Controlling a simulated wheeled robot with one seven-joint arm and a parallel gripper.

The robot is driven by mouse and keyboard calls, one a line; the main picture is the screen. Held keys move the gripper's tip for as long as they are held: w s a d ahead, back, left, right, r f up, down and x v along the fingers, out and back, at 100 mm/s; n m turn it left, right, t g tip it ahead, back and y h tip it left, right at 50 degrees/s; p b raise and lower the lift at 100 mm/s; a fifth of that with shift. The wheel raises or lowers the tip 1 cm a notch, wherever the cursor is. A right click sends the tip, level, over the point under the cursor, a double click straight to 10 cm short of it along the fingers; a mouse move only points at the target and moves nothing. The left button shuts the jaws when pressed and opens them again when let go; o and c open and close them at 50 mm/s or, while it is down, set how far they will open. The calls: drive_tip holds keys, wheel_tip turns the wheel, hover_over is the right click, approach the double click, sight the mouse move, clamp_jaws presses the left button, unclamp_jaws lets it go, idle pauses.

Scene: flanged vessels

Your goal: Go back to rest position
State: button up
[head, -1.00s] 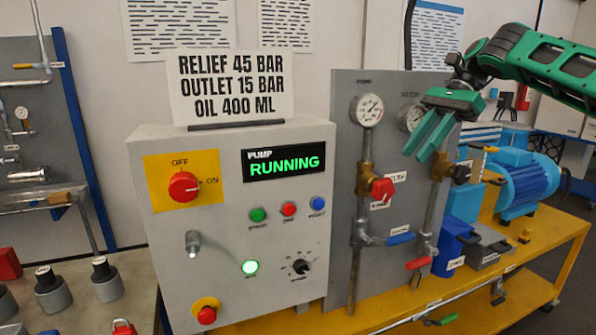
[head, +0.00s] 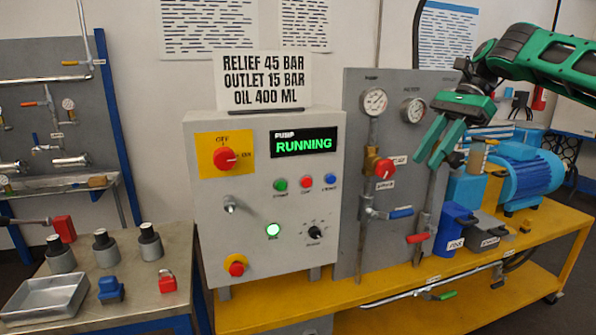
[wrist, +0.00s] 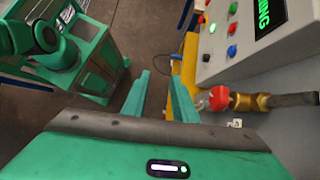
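My gripper (head: 441,143) is green and hangs at the right of the head view, in front of the gauge panel. Its two fingers are apart with nothing between them. The wrist view also shows the open fingers (wrist: 158,98), with a red valve knob (wrist: 217,98) on a brass fitting just right of them. The control box (head: 265,195) stands left of the gripper. Its display (head: 304,142) reads PUMP RUNNING, and its red rotary switch (head: 224,158) sits on a yellow plate. A green lamp (head: 273,230) is lit.
The gauge panel (head: 352,110) carries two gauges, a red knob (head: 384,168), and blue and red levers. A blue motor (head: 528,178) stands on the yellow bench (head: 560,222) at right. A side table (head: 150,285) at left holds several cylinders, a tray (head: 46,297) and a red padlock (head: 168,281).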

drive_tip(key=s+f+n+h, duration=0.2)
drive_tip(key=s+f+h, duration=0.3)
drive_tip(key=f, duration=0.7)
drive_tip(key=s+d+f+n, duration=0.2)
drive_tip(key=s+d+f, duration=0.2)
drive_tip(key=s, duration=0.5)
drive_tip(key=s+d+f+n+t+h, duration=0.1)
drive_tip(key=s+d+f, duration=0.3)
drive_tip(key=s, duration=0.6)
drive_tip(key=s+d+f+n+t, duration=0.1)
drive_tip(key=s+d+f+n, duration=0.1)
drive_tip(key=s, duration=0.7)
wheel_tip(320, 180, down, 2)
drive_tip(key=shift+s+d+f+n+h, duration=0.1)
drive_tip(key=shift+s+d+n+h, duration=0.25)
drive_tip(key=shift+d, duration=0.55)
drive_tip(key=shift+w+f, duration=0.25)
drive_tip(key=shift+w, duration=0.3)
